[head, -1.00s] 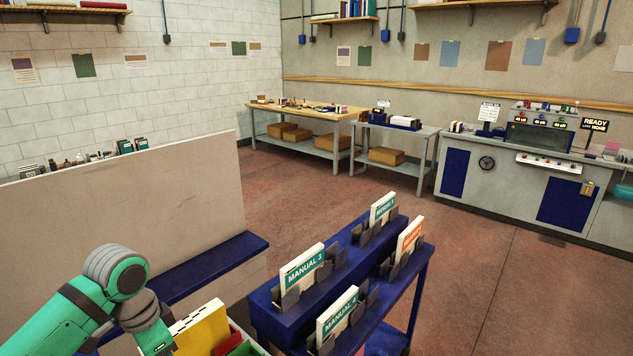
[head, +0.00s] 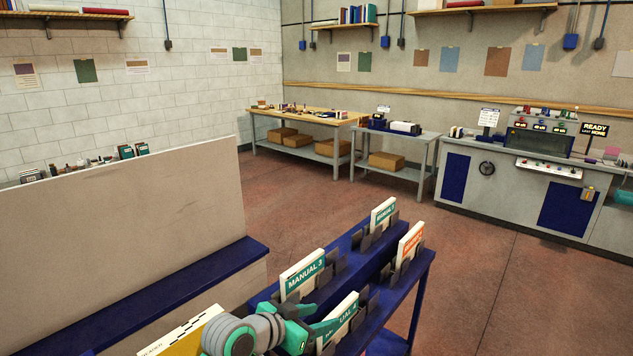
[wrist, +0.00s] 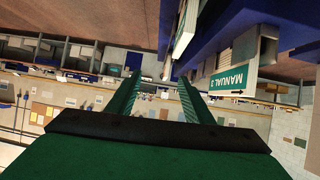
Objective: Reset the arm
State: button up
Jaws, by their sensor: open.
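My green arm reaches in from the bottom of the head view. My gripper (head: 312,333) is at the near end of the blue rack, in front of Manual 4 (head: 342,318), and hides part of its cover. The wrist view is upside down and shows my gripper (wrist: 158,88) with its two green fingers spread apart and nothing held between them. I cannot tell whether a finger touches Manual 4. Manual 3 (head: 302,274) stands in its holder; it also shows in the wrist view (wrist: 230,80), to the right of the fingers.
The blue rack (head: 398,318) also holds a teal manual (head: 383,213) and an orange-labelled manual (head: 410,243) in dark holders. A beige partition (head: 130,225) with a blue ledge (head: 185,283) stands left. A yellow-and-white item (head: 185,335) lies at the bottom. Red floor (head: 490,290) is open to the right.

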jog(key=s+d+f+n+t+h, duration=0.1)
jog(key=s+d+f+n+t, duration=0.1)
jog(key=d+n+t, duration=0.55)
jog(key=s+a+f+n+y, duration=0.1)
jog(key=s+f+n+y, duration=0.25)
jog(key=s+f, duration=0.6)
jog(key=s+f+n+y, duration=0.2)
jog(key=s+f+y, duration=0.4)
jog(key=s, duration=0.6)
jog(key=s+a+m, duration=0.2)
jog(key=s+a, duration=0.1)
jog(key=s, duration=0.8)
jog(key=s+a+m, duration=0.2)
jog(key=s+a, duration=0.2)
jog(key=s, duration=0.7)
jog(key=shift+s+m+g, duration=0.35)
jog(key=shift+m+g, duration=0.05)
jog(key=shift+g, duration=0.05)
jog(key=c, duration=0.4)
